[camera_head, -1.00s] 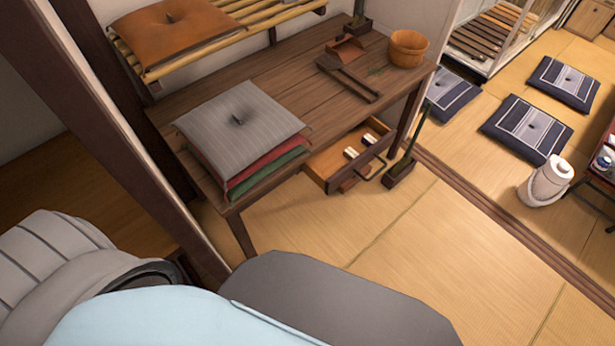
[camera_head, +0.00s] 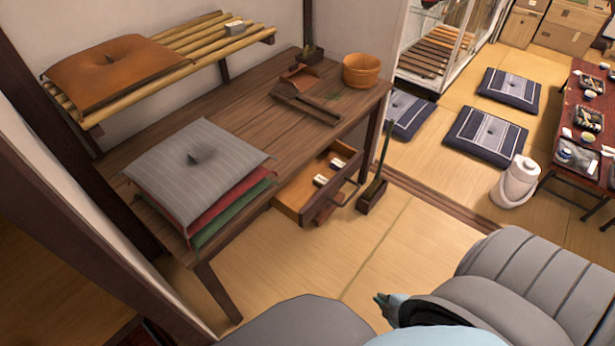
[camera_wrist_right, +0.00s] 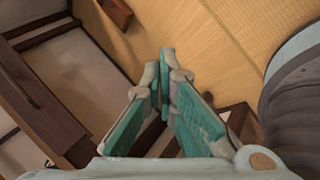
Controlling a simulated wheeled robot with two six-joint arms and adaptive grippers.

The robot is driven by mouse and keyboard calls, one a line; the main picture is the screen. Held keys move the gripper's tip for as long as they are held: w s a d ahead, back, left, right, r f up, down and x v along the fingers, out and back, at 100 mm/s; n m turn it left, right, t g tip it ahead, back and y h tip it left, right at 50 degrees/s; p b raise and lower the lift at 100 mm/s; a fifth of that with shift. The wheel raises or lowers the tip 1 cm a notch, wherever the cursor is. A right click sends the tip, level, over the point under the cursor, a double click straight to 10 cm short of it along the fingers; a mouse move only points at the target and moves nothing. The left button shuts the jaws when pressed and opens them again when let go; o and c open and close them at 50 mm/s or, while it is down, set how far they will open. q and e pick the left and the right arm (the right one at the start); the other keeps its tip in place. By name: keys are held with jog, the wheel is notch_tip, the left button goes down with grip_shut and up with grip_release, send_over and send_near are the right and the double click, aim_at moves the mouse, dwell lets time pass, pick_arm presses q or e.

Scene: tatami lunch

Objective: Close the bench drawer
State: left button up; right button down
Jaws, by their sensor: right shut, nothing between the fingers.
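The wooden bench (camera_head: 220,128) stands left of centre in the head view. Its drawer (camera_head: 297,196) is pulled out under the bench top, on the side facing me, with a dark handle at its front. A few small white blocks (camera_head: 328,176) lie in it. My right gripper (camera_head: 384,300) shows small at the bottom centre, in front of the drawer and well apart from it. In the right wrist view its teal fingers (camera_wrist_right: 165,85) meet at the tips, with nothing between them. My left gripper is not in view.
Stacked cushions (camera_head: 197,165) lie on the bench. A wooden bucket (camera_head: 361,70) stands at its far end. A narrow planter (camera_head: 372,195) stands on the floor beside the drawer. A white jug (camera_head: 516,182) is further right. Tatami floor in front of the drawer is clear.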

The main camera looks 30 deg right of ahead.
jog(key=w+d+f+n+t+b, duration=0.1)
jog(key=w+d+n+t+b, duration=0.35)
jog(key=w+n, duration=0.35)
jog(key=n+t+y+b, duration=0.65)
jog(key=n+b, duration=0.35)
jog(key=n, duration=1.1)
send_near(314, 205)
jog(key=shift+m+g+y, duration=0.3)
jog(key=shift+g+y, duration=0.1)
jog(key=shift+y, duration=0.05)
jog(key=b+x, duration=0.1)
jog(key=x, duration=0.1)
jog(key=b+x, duration=0.2)
jog(key=r+b+x, duration=0.1)
jog(key=x, duration=0.1)
jog(key=shift+w+b, duration=0.3)
jog(key=shift+w, duration=0.25)
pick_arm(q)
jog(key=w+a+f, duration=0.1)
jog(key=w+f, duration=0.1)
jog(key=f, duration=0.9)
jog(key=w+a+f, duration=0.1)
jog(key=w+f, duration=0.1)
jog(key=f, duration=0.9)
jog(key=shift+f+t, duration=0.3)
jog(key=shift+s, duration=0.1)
